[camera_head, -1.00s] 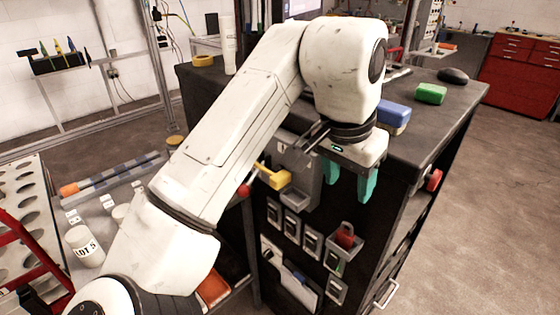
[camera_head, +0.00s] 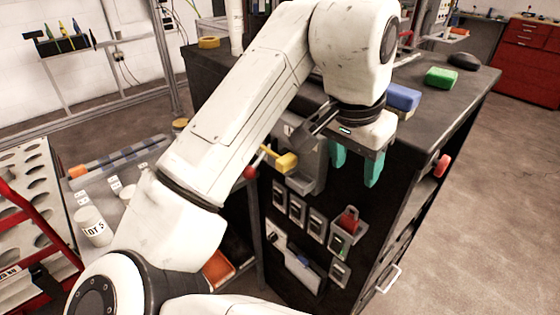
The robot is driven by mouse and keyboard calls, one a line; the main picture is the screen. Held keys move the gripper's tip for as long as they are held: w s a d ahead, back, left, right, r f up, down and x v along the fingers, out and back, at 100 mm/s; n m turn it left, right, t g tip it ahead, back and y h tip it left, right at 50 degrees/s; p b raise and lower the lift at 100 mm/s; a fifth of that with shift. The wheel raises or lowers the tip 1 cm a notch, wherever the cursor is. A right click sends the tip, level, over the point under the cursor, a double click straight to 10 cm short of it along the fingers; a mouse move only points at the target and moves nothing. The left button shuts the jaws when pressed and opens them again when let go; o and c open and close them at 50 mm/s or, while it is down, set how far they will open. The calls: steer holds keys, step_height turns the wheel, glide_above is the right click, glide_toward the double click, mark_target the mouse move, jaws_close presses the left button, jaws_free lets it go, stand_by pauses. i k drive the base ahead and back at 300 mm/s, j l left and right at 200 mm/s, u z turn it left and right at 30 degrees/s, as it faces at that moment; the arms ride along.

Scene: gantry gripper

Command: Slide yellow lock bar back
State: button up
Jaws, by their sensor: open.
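A yellow lock bar (camera_head: 286,161) with a block-shaped end sticks out from the grey bracket on the side of the dark cabinet, left of my gripper. Part of it and its mount are hidden behind my arm. My gripper (camera_head: 356,166) hangs pointing down in front of the cabinet's upper edge. Its two teal fingers are apart with nothing between them. The gripper is to the right of the lock bar and does not touch it, as far as I can see.
The dark cabinet top (camera_head: 440,110) carries a blue block (camera_head: 403,98) and a green block (camera_head: 441,77). Small grey holders (camera_head: 297,211) line the cabinet side below the bar. A red knob (camera_head: 442,165) sticks out at right. A white jar (camera_head: 92,226) stands on the left table.

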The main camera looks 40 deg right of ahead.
mark_target(288, 161)
steer(key=i+j, duration=0.1)
steer(key=i, duration=0.35)
steer(key=i+j, duration=0.1)
steer(key=i, duration=0.3)
